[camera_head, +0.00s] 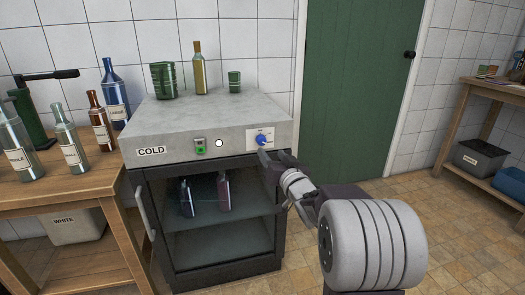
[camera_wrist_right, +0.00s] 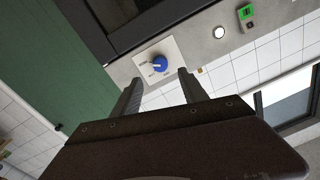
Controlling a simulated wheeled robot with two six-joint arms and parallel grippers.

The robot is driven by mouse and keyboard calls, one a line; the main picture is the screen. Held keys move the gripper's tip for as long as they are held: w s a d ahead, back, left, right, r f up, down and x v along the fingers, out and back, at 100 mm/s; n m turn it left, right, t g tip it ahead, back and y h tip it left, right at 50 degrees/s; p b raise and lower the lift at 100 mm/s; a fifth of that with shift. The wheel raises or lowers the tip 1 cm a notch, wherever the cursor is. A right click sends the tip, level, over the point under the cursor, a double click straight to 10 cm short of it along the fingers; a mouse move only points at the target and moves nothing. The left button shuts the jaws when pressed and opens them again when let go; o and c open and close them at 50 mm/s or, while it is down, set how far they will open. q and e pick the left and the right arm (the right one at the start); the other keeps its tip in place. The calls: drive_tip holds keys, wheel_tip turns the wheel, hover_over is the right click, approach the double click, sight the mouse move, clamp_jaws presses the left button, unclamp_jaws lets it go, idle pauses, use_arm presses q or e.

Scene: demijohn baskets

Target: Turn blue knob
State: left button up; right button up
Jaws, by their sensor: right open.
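The blue knob (camera_head: 261,139) sits on a white plate at the right end of the grey front panel of the cold cabinet (camera_head: 225,110). In the right wrist view the blue knob (camera_wrist_right: 159,62) shows with a pale pointer mark, just beyond the fingertips. My right gripper (camera_head: 275,160) is just below and right of the knob in the head view. In the wrist view its two fingers (camera_wrist_right: 158,76) are spread apart, with the knob lying ahead between them. I cannot tell whether a finger touches it. My left gripper is not in view.
A green switch (camera_head: 201,146) and a round white light (camera_head: 219,143) share the panel. A green glass (camera_head: 163,80), a yellowish bottle (camera_head: 199,68) and a small green cup (camera_head: 235,82) stand on top. A wooden bench (camera_head: 75,185) with bottles is left; a green door (camera_head: 355,90) is behind right.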

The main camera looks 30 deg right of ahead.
sight(262, 143)
drive_tip(key=w, duration=0.2)
drive_tip(key=w+d+b, duration=0.1)
drive_tip(key=w, duration=0.2)
drive_tip(key=w+b, duration=0.1)
drive_tip(key=w, duration=0.2)
drive_tip(key=shift+w+d+f, duration=0.1)
drive_tip(key=shift+d, duration=0.1)
drive_tip(key=shift+c, duration=0.3)
clamp_jaws()
